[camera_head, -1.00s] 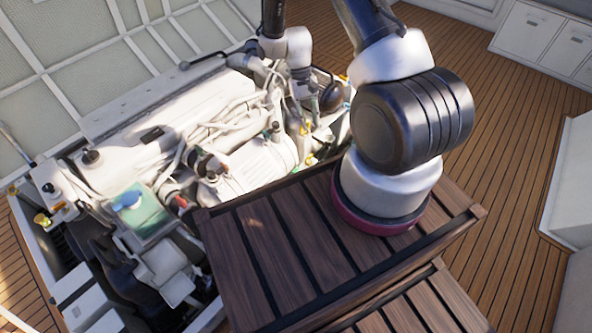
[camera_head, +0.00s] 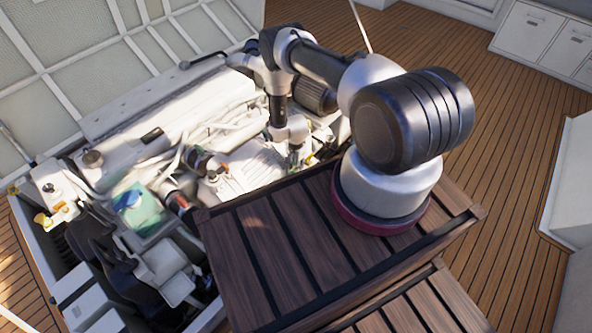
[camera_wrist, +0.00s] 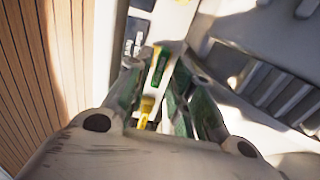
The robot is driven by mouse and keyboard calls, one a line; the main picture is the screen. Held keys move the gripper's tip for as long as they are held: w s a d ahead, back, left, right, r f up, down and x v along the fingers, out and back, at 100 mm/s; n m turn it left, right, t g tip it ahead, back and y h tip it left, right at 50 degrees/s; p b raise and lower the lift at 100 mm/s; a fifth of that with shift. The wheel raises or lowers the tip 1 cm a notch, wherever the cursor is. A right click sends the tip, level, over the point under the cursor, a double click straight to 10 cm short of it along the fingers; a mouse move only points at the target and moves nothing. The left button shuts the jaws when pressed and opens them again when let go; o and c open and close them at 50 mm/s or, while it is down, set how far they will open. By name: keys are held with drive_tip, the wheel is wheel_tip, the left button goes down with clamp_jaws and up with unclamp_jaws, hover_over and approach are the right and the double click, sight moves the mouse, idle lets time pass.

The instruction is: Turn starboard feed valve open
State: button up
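My gripper (camera_head: 297,158) is low at the engine's right side, near the wooden slatted platform, and partly hidden by my arm in the head view. In the wrist view my gripper (camera_wrist: 157,75) has its green-padded fingers apart, with a gap between them. A small yellow part (camera_wrist: 147,108) shows in that gap, and a yellow-green strip shows just beyond it. The yellow part may be the starboard feed valve's handle; I cannot tell, nor whether a finger touches it. The white engine (camera_head: 160,110) fills the open hatch.
The slatted platform (camera_head: 290,240) lies right beside the gripper. Pipes and hoses crowd the engine top. A yellow fitting (camera_head: 42,218) and a teal-lidded container (camera_head: 135,208) are at the left. Wooden deck (camera_head: 500,110) is clear on the right.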

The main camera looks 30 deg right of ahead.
drive_tip(key=shift+f, duration=1.7)
clamp_jaws()
